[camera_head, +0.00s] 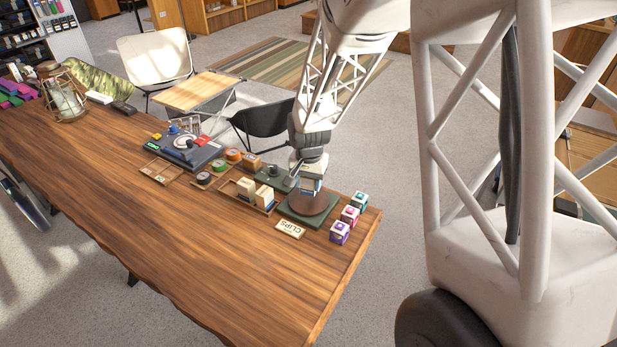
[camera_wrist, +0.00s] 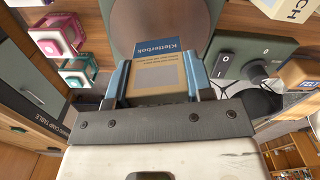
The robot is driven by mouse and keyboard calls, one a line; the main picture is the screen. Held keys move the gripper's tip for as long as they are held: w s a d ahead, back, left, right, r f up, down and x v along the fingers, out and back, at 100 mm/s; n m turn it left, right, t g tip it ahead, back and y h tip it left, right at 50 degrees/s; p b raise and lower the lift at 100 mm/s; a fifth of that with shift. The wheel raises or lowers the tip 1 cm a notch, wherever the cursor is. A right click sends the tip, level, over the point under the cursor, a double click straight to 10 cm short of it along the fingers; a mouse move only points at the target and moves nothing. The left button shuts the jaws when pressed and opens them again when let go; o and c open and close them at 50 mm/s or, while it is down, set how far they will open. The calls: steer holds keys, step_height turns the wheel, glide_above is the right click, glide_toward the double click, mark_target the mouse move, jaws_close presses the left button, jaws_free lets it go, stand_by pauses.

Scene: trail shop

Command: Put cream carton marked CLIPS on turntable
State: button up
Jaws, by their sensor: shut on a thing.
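My gripper (camera_head: 309,186) is shut on a cream carton (camera_wrist: 158,70) with a blue printed band. The band reads something like "Kletterbolt" in the wrist view; no CLIPS marking shows on the visible face. The turntable (camera_head: 308,205) is a round brown disc on a dark green base, and it also shows in the wrist view (camera_wrist: 160,18). The held carton is at the back part of the disc, over it or very close; I cannot tell whether it touches. A card reading CLIPS (camera_head: 290,228) lies in front of the turntable.
A wooden tray (camera_head: 236,198) with cream cartons stands left of the turntable. A green control box with a knob (camera_head: 270,176) is behind left. Teal (camera_head: 360,200), pink (camera_head: 349,215) and purple (camera_head: 339,232) boxes line the right side. The front table (camera_head: 190,235) is clear.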

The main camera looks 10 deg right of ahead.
steer(key=shift+f, duration=0.8)
steer(key=shift+f, duration=0.7)
stand_by(2.2)
steer(key=o, duration=1.4)
steer(key=shift+r, duration=0.2)
steer(key=shift+r, duration=3.85)
